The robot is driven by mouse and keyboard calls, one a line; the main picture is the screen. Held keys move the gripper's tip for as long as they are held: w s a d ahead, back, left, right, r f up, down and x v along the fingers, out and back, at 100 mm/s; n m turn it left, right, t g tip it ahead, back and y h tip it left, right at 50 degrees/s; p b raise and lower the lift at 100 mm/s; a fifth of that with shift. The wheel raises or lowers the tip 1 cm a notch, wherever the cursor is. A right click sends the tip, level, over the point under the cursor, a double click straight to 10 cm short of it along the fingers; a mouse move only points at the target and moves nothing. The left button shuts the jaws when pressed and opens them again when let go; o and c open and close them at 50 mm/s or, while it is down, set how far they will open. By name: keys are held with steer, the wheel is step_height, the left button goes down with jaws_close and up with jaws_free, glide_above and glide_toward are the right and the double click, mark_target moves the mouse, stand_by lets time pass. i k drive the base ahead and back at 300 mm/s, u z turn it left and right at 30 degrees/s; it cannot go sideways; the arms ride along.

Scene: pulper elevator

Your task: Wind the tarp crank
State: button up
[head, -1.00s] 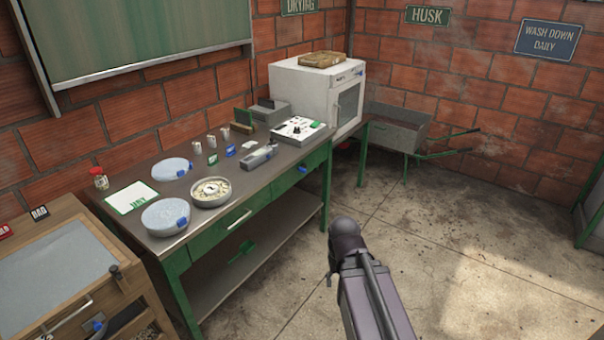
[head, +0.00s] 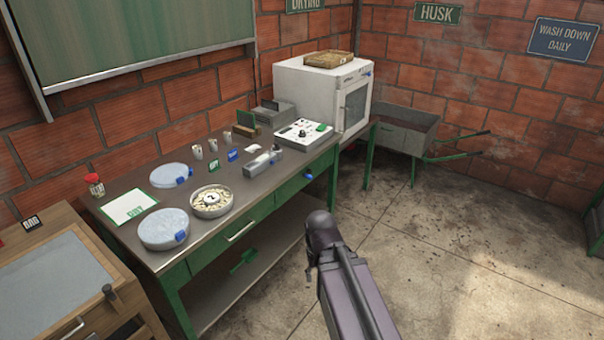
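No tarp or tarp crank can be made out for certain in the head view. A wooden cabinet (head: 58,300) with a grey top panel stands at the lower left, and a short dark upright peg (head: 109,293) rises at its right edge. I cannot tell what the peg belongs to. My arm reaches up from the bottom edge right of centre, over the floor and apart from the bench. Its dark rounded joint shows, but no gripper fingers are visible.
A green-framed workbench (head: 218,245) runs along the left wall, holding round tubs, a dial and small instruments. A white oven (head: 300,88) and a grey wheelbarrow (head: 408,123) stand beyond it. The concrete floor (head: 470,240) at the right is clear.

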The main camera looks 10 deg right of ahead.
mark_target(307, 175)
steer(key=u, duration=0.15)
steer(key=i, duration=1.45)
steer(key=z, duration=0.55)
